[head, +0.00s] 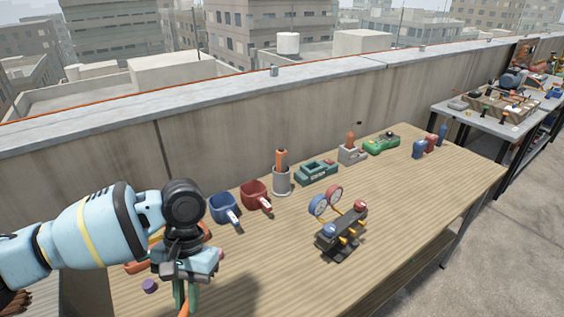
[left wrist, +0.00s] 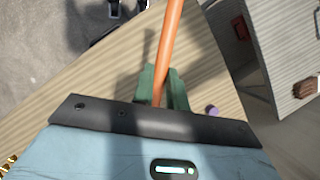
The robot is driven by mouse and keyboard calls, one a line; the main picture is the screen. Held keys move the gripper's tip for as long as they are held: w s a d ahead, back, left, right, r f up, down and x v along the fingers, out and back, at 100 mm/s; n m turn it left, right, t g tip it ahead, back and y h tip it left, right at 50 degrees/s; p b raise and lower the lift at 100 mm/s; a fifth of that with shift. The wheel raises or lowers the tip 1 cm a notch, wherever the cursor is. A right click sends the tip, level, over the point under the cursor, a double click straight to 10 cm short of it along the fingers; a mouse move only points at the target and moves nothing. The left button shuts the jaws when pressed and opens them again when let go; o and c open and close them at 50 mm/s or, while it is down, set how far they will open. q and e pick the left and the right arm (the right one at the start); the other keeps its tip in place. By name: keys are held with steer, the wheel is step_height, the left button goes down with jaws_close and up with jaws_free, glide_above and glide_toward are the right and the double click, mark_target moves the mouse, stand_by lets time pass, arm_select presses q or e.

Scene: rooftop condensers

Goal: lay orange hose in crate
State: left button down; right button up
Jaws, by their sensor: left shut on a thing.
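My left gripper (head: 186,290) is over the near left part of the wooden table, pointing down. Its green fingers are shut on the orange hose (left wrist: 172,45), which runs as a straight length between them in the left wrist view (left wrist: 160,90). A short piece of hose (head: 183,312) shows below the fingers in the head view. Orange curved parts (head: 138,266) show behind the gripper; I cannot tell if they belong to the hose. No crate is clear near the gripper. A low open box (head: 505,108) stands on the far table. My right gripper is not in view.
Blue (head: 222,208) and red (head: 255,195) scoop-like cups stand right of the gripper. A gauge manifold (head: 341,231) stands mid-table. Tools and small bottles line the back. A purple cap (head: 149,286) lies by the gripper. The table's front right is clear.

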arm_select(q)
steer(key=a+r, duration=0.1)
steer(key=s+a+r+n, duration=0.2)
steer(key=shift+a+r+h+p, duration=0.3)
steer(key=shift+h, duration=0.1)
steer(key=shift+a, duration=0.15)
